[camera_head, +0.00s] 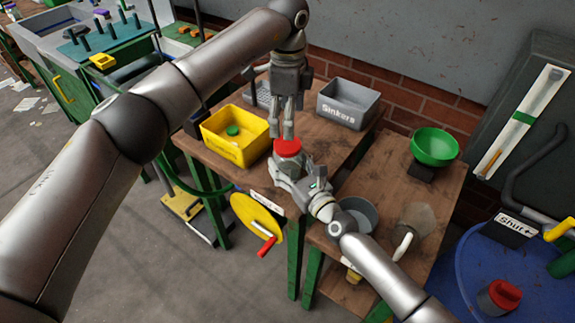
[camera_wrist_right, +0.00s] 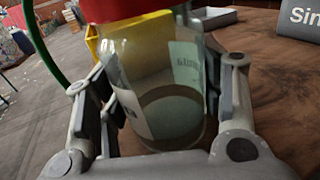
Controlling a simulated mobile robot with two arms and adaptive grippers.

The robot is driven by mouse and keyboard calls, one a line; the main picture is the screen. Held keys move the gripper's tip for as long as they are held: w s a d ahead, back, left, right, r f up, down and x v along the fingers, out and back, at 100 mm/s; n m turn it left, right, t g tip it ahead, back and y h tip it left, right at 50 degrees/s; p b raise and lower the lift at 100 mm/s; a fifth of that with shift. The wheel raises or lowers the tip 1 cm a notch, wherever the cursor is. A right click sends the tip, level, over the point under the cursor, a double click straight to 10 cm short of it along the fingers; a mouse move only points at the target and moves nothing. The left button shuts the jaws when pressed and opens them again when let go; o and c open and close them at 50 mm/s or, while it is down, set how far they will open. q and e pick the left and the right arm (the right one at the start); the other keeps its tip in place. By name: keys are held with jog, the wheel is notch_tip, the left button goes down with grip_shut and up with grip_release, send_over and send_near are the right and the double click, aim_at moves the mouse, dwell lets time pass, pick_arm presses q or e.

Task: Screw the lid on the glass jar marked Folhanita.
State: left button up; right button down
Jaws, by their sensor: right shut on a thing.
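The glass jar (camera_wrist_right: 165,95) stands upright between the fingers of my right gripper (camera_head: 291,170), which is shut on it. Its pale paper label shows in the right wrist view, but I cannot read it. The jar's lower part looks filled with something greyish brown. A red lid (camera_head: 288,147) sits at the jar's mouth; it also shows at the top of the right wrist view (camera_wrist_right: 125,8). I cannot tell how tightly it sits. My left gripper (camera_head: 282,136) points down right at the lid from above; whether its fingers grip the lid is unclear.
A yellow bin (camera_head: 222,145) with a green item stands left on the wooden table, and a grey bin marked Sinkers (camera_head: 347,106) behind. To the right are a green bowl (camera_head: 434,146) and a grey pan (camera_head: 357,214). A yellow crank wheel (camera_head: 257,217) hangs at the table's front.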

aim_at(287, 144)
pick_arm(q)
notch_tip(287, 144, down, 7)
dwell(0.3)
jog(key=c, duration=1.2)
